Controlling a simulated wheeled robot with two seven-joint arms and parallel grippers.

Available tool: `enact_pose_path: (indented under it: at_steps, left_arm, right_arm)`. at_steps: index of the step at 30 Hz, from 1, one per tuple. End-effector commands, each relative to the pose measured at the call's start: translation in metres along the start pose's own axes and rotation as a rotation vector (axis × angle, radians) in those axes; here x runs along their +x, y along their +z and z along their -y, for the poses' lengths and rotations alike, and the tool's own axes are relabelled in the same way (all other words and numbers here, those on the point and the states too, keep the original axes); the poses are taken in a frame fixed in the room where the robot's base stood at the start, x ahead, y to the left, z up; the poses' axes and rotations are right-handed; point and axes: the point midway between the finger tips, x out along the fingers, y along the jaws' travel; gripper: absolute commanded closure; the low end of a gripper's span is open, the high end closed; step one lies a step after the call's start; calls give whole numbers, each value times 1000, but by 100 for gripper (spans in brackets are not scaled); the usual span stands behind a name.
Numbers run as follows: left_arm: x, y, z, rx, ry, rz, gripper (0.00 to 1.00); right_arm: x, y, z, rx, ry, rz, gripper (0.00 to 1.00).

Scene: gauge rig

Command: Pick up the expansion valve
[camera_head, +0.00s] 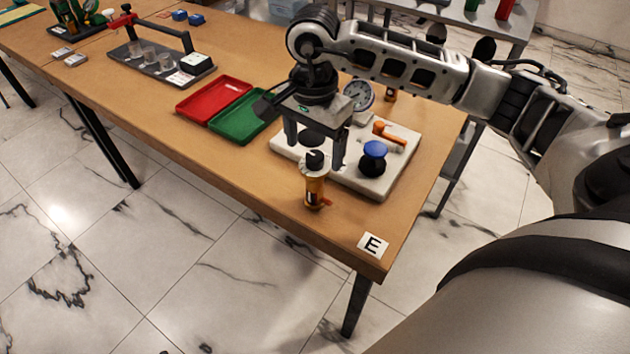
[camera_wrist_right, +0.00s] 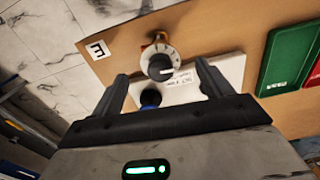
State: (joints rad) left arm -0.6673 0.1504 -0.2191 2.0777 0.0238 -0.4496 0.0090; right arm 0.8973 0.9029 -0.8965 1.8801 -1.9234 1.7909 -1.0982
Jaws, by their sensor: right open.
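The expansion valve appears to be the brass-coloured fitting (camera_head: 315,188) with a black knob on top. It stands upright on the wooden table near its front edge, beside the white base plate. In the right wrist view its round dial and black knob (camera_wrist_right: 160,66) show end-on, just beyond and between the fingertips. My right gripper (camera_head: 314,157) is open and points down above and behind the valve, with nothing between its fingers. It also shows in the wrist view (camera_wrist_right: 162,74). My left gripper is in neither view.
The white plate (camera_head: 401,165) carries a blue knob (camera_head: 373,152), an orange-handled valve (camera_head: 388,135) and a dial gauge (camera_head: 358,95). Green (camera_head: 240,118) and red (camera_head: 205,98) trays lie to the left.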

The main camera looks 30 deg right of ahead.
Motion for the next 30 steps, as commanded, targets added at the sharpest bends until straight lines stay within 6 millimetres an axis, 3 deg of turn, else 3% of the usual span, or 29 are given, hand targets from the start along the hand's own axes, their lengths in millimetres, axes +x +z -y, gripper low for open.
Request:
enact_pose_path:
  at_steps: [10, 19, 27, 30]
  left_arm:
    - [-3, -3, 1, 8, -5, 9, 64]
    - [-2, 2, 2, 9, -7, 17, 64]
    - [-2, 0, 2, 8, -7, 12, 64]
    - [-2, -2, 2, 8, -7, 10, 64]
  right_arm:
    - [45, -2, 0, 0, 3, 2, 22]
    - [51, -2, 0, 0, 0, 1, 22]
    - [50, -2, 0, 0, -1, 1, 93]
    - [50, -2, 0, 0, -1, 1, 93]
